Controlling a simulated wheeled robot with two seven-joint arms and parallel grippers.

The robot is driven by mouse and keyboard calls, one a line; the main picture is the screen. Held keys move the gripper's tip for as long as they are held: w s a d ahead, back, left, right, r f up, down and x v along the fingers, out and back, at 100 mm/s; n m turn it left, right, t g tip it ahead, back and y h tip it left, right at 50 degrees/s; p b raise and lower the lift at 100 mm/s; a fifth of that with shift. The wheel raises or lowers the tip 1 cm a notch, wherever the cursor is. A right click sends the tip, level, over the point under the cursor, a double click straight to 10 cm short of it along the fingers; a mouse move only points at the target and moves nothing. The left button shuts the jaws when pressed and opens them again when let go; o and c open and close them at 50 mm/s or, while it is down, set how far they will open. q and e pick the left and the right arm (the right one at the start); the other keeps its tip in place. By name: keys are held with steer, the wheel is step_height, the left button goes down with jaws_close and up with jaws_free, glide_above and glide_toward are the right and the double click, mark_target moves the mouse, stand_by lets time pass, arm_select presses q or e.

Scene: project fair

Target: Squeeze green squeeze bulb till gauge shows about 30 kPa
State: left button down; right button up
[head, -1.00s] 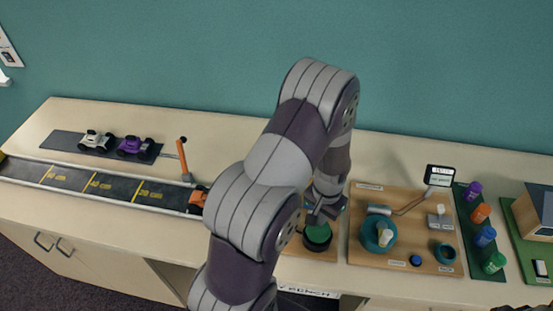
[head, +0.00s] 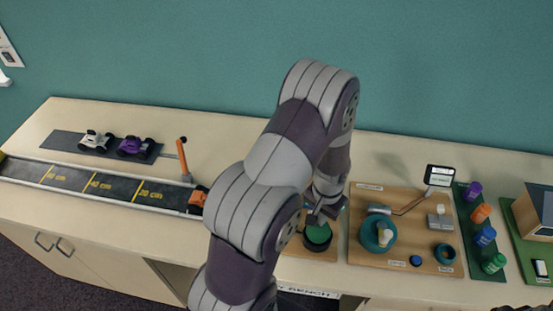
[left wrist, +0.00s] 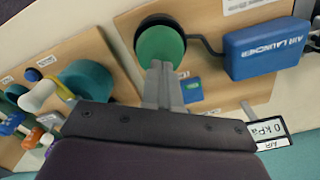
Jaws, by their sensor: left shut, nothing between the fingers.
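The green squeeze bulb (head: 318,234) is a round green dome on a dark base on a wooden board; it also shows in the left wrist view (left wrist: 160,45). My left gripper (head: 325,208) is above it with its fingers shut and empty. In the left wrist view the fingertips (left wrist: 159,68) overlap the near edge of the bulb; I cannot tell whether they touch it. The gauge (left wrist: 268,131) reads 0 kPa. A dark tube runs from the bulb to the blue air launcher box (left wrist: 265,48). In the head view my arm hides the launcher and gauge.
To the right is a wooden board (head: 359,252) with a teal round part (head: 377,234) and a small display (head: 439,176).

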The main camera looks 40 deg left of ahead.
arm_select(q)
steer(key=shift+f, duration=0.1)
steer(key=shift+f+b, duration=1.15)
steer(key=shift+f, duration=0.35)
steer(key=shift+r+p, duration=1.55)
steer(key=shift+r, duration=0.05)
step_height(320, 180, up, 5)
steer(key=p, duration=0.4)
steer(key=shift+r+p, duration=0.1)
steer(key=shift+p, duration=0.2)
